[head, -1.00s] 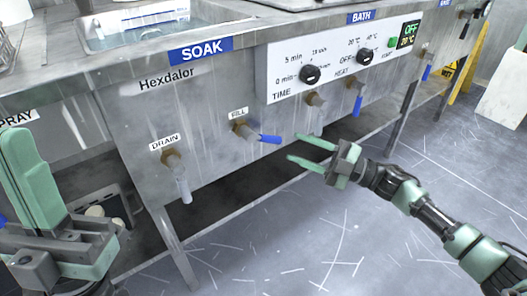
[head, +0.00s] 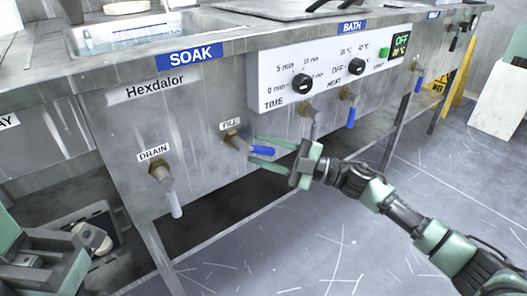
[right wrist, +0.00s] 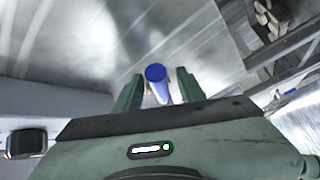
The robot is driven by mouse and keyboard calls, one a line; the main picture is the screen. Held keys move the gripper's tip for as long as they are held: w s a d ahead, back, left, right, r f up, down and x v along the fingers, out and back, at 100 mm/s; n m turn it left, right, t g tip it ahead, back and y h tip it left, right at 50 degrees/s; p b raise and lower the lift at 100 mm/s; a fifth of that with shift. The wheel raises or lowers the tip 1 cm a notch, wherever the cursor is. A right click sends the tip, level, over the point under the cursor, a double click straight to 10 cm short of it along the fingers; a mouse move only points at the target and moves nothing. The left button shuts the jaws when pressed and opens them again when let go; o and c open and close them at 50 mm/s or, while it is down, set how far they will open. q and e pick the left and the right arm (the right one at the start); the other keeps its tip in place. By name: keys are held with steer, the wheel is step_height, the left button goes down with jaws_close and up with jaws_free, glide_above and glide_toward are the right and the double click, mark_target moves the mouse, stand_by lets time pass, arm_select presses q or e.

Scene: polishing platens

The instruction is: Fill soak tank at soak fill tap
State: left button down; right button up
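The soak fill tap (head: 235,140) sticks out of the steel front below the FILL label, with its blue lever (head: 262,150) pointing right. My right gripper (head: 262,154) is open, its two green fingers reaching left on either side of the blue lever. In the right wrist view the lever's blue end (right wrist: 156,74) lies between the open fingertips (right wrist: 158,88), with gaps visible beside it. The soak tank (head: 140,36) is the sunken basin above the SOAK sign. My left gripper is partly in view at the lower left, its fingers cut off or hidden.
The drain tap (head: 165,180) with a pale lever hanging down is left of the fill tap. The control panel (head: 330,70) with knobs is to the right, and a tap with a blue lever (head: 351,117) hangs below it. The floor in front is clear.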

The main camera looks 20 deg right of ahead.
jaws_close()
stand_by(1.4)
